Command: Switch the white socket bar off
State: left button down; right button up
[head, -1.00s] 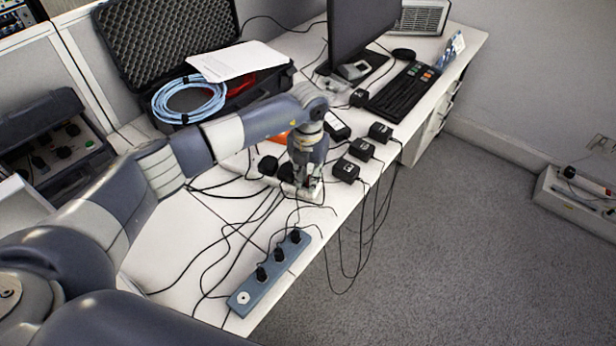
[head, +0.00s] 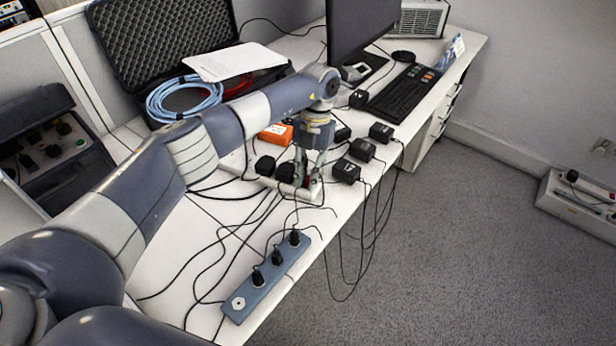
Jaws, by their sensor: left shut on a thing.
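The white socket bar (head: 232,163) lies on the white desk in the middle of the head view, with black plugs in it. Its near right end is under my left gripper (head: 308,188). The gripper points down and its fingers are around that end, shut on the bar. A small reddish spot shows between the fingers; the switch itself is largely hidden and I cannot read its state. My right gripper is not in view.
A blue-grey socket bar (head: 266,277) with black plugs lies nearer on the desk. Several black adapters (head: 362,149) sit right of my gripper, with cables hanging off the edge. An orange box (head: 275,133), an open case (head: 165,45), a monitor and a keyboard (head: 404,92) are behind.

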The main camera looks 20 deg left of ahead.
pick_arm(q)
jog(key=c, duration=1.8)
grip_release()
jog(key=shift+o, duration=0.2)
jog(key=shift+r, duration=0.1)
jog(key=v, duration=1.2)
